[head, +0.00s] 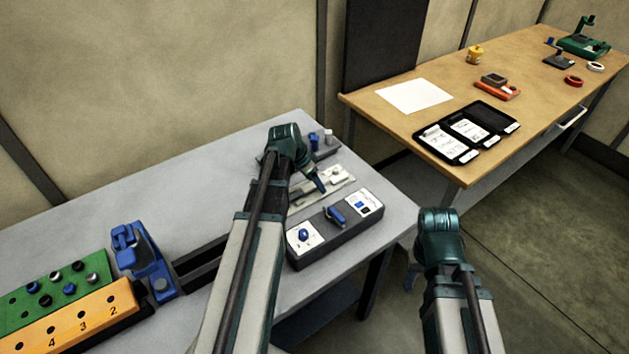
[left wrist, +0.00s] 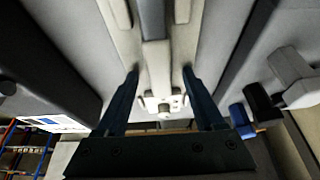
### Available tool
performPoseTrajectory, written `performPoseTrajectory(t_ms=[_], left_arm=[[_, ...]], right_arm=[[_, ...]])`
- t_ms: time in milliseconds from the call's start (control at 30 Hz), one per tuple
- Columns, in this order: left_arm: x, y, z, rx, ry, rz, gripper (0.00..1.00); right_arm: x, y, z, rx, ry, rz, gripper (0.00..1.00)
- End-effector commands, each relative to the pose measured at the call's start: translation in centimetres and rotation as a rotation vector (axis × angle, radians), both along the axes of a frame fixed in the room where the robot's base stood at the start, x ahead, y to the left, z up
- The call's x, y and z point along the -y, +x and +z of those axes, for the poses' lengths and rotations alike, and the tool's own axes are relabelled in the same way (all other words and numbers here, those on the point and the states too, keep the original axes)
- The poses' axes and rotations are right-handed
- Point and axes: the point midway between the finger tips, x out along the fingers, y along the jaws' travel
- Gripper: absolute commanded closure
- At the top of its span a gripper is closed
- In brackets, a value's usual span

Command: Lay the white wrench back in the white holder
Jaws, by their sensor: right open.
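The white holder (head: 338,180) lies flat on the grey table, with a small bolt-like post on its near part in the left wrist view (left wrist: 163,103). My left gripper (head: 318,184) is low over the holder. My arm hides the holder's left part in the head view. My right gripper (head: 412,278) is open beyond the table's right edge, its fingers mostly hidden.
A dark control box (head: 340,235) with blue knobs stands close in front of the holder. A dark bar with small knobs (head: 322,148) stands behind it. A blue fixture (head: 145,262) and green and orange blocks (head: 70,315) are at left. A wooden table (head: 400,125) stands behind.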

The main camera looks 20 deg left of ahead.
Motion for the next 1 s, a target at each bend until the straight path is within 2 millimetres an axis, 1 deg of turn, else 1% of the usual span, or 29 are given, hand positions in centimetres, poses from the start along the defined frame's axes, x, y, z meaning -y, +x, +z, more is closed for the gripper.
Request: performPoseTrajectory(t_ms=[267, 467, 667, 1000], left_arm=[[0.0, 0.0, 0.1, -0.001, 0.001, 0.000, 0.31], [-0.2, -0.3, 1.0, -0.001, 0.001, 0.000, 0.31], [-0.6, -1.1, 3.2, -0.001, 0.000, 0.001, 0.31], [-1.6, -2.9, 8.3, 0.000, 0.000, 0.001, 0.31]], right_arm=[[0.0, 0.0, 0.1, 0.000, 0.000, 0.000, 0.50], [0.0, 0.0, 1.0, 0.000, 0.000, 0.000, 0.50], [0.0, 0.0, 3.2, 0.000, 0.000, 0.000, 0.50], [0.0, 0.0, 8.3, 0.000, 0.000, 0.000, 0.50]])
